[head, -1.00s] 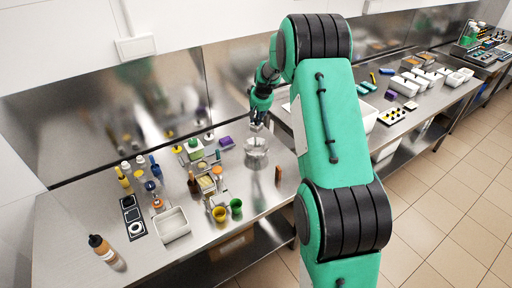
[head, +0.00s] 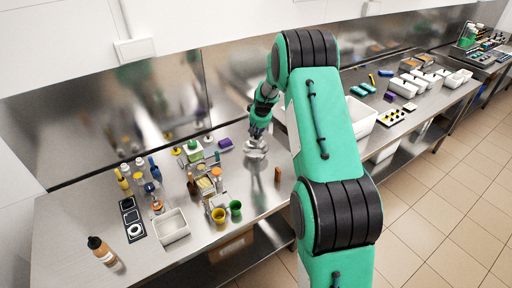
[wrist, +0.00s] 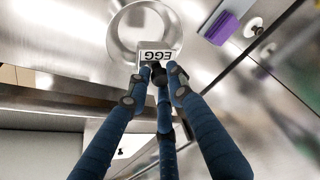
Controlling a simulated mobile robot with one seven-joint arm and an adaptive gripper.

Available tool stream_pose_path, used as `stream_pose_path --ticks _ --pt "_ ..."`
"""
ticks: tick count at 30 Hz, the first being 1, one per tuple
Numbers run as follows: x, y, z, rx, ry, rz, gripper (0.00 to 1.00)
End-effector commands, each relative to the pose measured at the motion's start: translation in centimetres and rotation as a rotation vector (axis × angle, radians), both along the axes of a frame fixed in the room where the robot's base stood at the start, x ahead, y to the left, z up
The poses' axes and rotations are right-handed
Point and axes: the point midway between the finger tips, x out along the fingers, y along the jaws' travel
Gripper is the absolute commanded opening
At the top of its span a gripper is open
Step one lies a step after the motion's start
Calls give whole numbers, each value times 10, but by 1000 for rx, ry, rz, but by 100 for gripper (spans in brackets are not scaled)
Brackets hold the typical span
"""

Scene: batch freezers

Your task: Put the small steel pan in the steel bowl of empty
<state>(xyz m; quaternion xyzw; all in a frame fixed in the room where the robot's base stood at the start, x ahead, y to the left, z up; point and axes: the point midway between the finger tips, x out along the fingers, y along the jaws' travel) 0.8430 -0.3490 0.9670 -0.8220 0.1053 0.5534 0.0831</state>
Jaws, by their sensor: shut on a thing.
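My gripper (wrist: 160,75) has blue fingers, and its tips are closed on a small steel pan with a white label reading "EGG" (wrist: 157,56). In the wrist view the label is upside down. A round steel bowl (wrist: 113,35) lies just beyond the fingertips, and the held piece overlaps its near rim. Whether the pan touches the bowl or is above it I cannot tell. In the head view my gripper (head: 257,133) points down at the bowl (head: 256,157) on the steel counter, and the pan is hard to separate from the bowl.
A purple block (head: 225,143) lies left of the bowl; it also shows in the wrist view (wrist: 221,28). Several bottles and cups stand further left, including a green cup (head: 236,207). A brown upright piece (head: 277,174) stands right of the bowl. A white bin (head: 362,117) is behind my arm.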

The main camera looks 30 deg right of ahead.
Motion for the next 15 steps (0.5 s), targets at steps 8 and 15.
stream_pose_path --ticks 8,15 --pt "0 0 -39 0 1 0 0" --pt "0 0 -44 -1 -2 0 0"
